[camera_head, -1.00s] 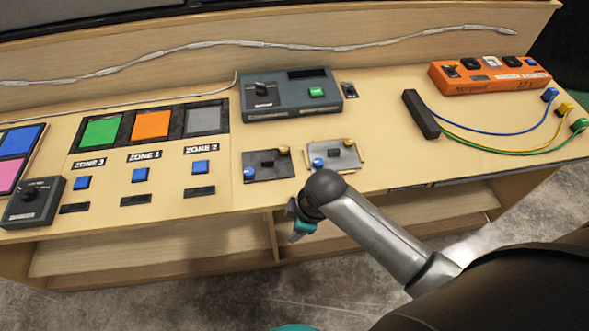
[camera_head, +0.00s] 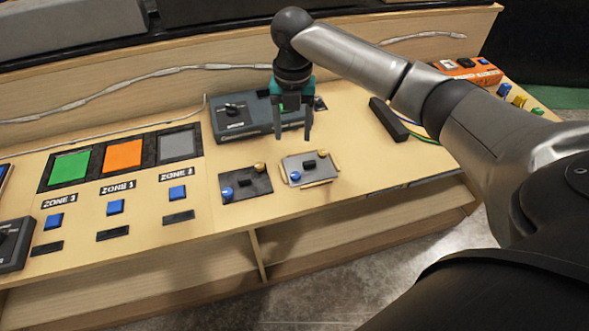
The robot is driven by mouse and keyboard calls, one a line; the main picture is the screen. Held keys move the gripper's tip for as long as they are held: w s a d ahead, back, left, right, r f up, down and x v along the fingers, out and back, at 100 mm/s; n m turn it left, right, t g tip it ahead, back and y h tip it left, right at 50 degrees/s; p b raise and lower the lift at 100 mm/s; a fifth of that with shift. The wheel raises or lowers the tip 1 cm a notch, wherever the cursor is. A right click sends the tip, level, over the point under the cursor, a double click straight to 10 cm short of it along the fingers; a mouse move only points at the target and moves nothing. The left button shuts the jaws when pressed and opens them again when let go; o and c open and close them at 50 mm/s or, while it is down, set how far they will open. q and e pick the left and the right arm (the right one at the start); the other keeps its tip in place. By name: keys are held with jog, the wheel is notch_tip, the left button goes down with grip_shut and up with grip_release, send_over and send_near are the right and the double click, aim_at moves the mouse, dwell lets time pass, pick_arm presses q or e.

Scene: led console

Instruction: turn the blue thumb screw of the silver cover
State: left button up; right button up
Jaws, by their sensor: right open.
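The silver cover (camera_head: 320,168) lies on the desk right of a dark cover (camera_head: 256,187). Its blue thumb screw (camera_head: 295,176) is at its left front corner, and a yellow screw sits at its far right corner. The dark cover has its own blue screw (camera_head: 227,192). My right gripper (camera_head: 293,137) hangs above the desk behind the silver cover, fingers pointing down, open and empty, apart from both covers. My left gripper is not in view.
A grey box with a knob (camera_head: 235,116) stands behind the covers, partly hidden by my gripper. A black bar (camera_head: 388,119) with cables lies to the right. Blue buttons and colored panels are on the left. The desk's front edge is close in front of the covers.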

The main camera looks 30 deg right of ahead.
jog(key=b, duration=0.4)
send_near(296, 175)
jog(key=shift+n, duration=0.3)
notch_tip(296, 175, down, 7)
jog(key=shift+w+r, duration=0.1)
jog(key=shift+f, duration=0.7)
jog(key=c, duration=0.5)
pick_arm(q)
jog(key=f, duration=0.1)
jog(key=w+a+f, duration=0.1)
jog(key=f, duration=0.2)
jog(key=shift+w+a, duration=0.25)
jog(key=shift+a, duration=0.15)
pick_arm(e)
grip_shut()
